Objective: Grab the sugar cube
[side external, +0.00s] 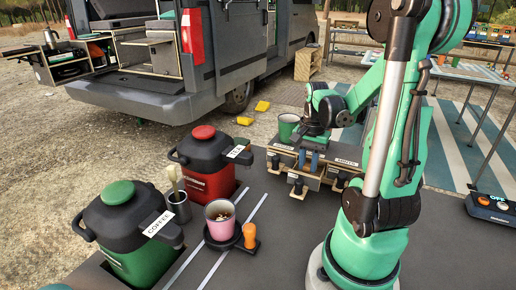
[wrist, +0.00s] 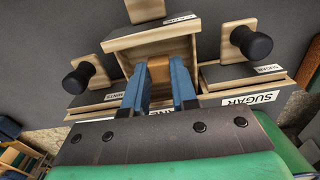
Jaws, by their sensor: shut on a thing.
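My gripper (side external: 309,160) points down at the small wooden drawer box (side external: 292,168) on the counter. In the wrist view its blue fingers (wrist: 159,76) reach into an open wooden drawer (wrist: 150,40) and are shut on a small brown block (wrist: 159,70). The block looks like the sugar cube; the fingers cover its sides. A SUGAR label (wrist: 252,98) lies beside the right finger. In the side external view the cube is too small or hidden to make out.
Black-knobbed drawers (wrist: 250,42) stand around the open one. A green mug (side external: 288,128) sits behind the drawer box. A pink cup (side external: 220,218) stands on a dark tray, near the red tea urn (side external: 207,175) and green coffee urn (side external: 122,228).

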